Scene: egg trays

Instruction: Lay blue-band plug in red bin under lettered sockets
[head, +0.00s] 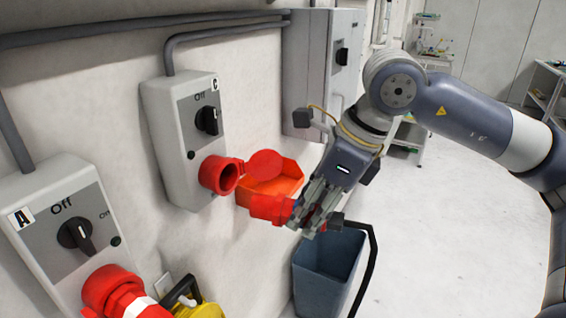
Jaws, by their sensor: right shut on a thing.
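My right gripper (315,207) is shut on a red plug (270,208), which points left. A black cable (372,255) hangs from the gripper's far side. No band shows on the plug, whose rear part is hidden by the fingers. An orange-red bin (285,187) sits against the wall just behind and above the plug, partly covered by a socket lid. The box lettered C (183,140) has an empty red socket (219,176) with its lid (264,164) open. The box lettered A (60,237) has a red socket (105,287) with a white-banded plug in it. My left gripper is not in view.
A blue-grey bin (328,268) stands on the floor below my right gripper. A yellow object with a black handle (182,292) is at the bottom. A grey wall box (322,70) is further back. The floor at right is clear.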

